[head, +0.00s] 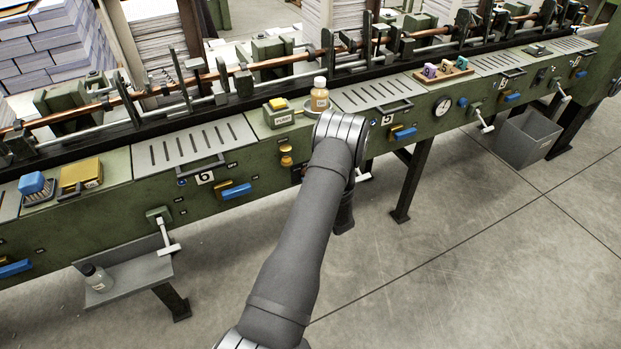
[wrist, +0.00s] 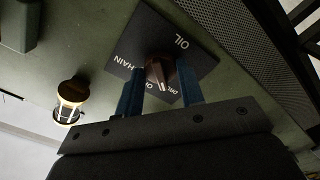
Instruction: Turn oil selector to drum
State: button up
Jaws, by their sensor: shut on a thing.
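The oil selector (wrist: 158,72) is a dark brown knob on a black square plate (wrist: 188,48) on the green machine front in the wrist view. White lettering on the plate reads OIL at the upper right and CHAIN at the left. A third label at the lower right is partly hidden and hard to read. My gripper (wrist: 160,82) has one blue finger on each side of the knob and is shut on it. In the head view my arm hides the gripper and most of the selector area.
A brass-capped sight glass (wrist: 70,97) sits left of the plate in the wrist view. In the head view an amber bottle (head: 319,97) stands on the machine top, near my wrist. Blue-handled levers (head: 236,190) and a crank (head: 166,234) stick out from the front.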

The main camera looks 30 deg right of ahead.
jog(key=o, duration=1)
jog(key=s, duration=1.7)
jog(key=shift+s, duration=0.25)
jog(key=shift+w, duration=0.1)
jog(key=w, duration=1.7)
jog(key=shift+w, duration=0.2)
jog(key=shift+s, duration=0.1)
